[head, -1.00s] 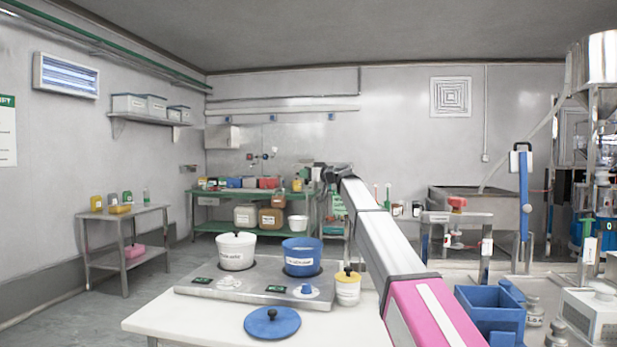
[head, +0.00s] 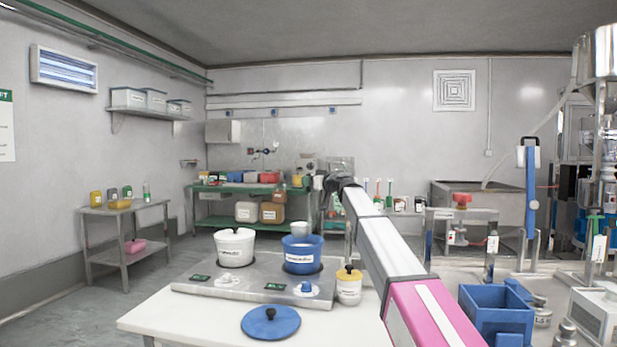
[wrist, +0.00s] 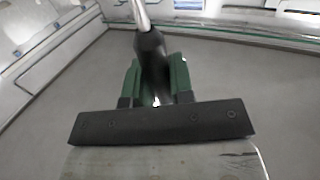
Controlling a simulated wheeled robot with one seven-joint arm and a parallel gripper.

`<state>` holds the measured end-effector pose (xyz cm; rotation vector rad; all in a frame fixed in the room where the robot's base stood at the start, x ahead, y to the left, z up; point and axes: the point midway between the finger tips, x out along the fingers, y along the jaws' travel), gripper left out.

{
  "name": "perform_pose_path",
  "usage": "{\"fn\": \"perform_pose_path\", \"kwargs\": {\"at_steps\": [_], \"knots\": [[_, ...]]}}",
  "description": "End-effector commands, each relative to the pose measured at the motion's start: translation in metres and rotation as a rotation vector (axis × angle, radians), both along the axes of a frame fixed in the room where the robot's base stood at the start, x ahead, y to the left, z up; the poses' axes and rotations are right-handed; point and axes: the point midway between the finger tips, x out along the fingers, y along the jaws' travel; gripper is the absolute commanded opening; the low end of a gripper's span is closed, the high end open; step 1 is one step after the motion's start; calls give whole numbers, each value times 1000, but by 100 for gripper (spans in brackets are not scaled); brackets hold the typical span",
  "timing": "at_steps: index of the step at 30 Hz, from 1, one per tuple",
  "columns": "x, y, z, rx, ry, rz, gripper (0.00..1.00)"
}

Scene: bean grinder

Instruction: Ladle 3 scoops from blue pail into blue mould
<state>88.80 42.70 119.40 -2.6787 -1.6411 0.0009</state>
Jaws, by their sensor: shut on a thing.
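In the wrist view my gripper (wrist: 155,80) has its green fingers shut on the black handle of a ladle (wrist: 151,50). A metal shaft runs from the handle out of the top of the picture, and the ladle's bowl is not in view. In the head view my arm reaches toward the back, and its far end is too small to read clearly. The blue pail (head: 302,256) stands open on the grey steel hob. A square, open blue box (head: 496,312), seemingly the blue mould, is right of my arm.
A white pot (head: 234,250) stands left of the pail, and a yellow-lidded jar (head: 349,287) stands at the hob's right corner. A blue lid (head: 271,322) lies on the white table (head: 165,320). A green shelf unit (head: 235,189) is behind.

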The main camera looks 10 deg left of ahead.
Motion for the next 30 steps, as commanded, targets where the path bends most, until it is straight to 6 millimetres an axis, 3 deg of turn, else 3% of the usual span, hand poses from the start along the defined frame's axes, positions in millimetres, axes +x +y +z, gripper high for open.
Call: {"fn": "perform_pose_path", "kwargs": {"at_steps": [30], "knots": [[0, 0, -87, 1, 2, 0, 0]]}}
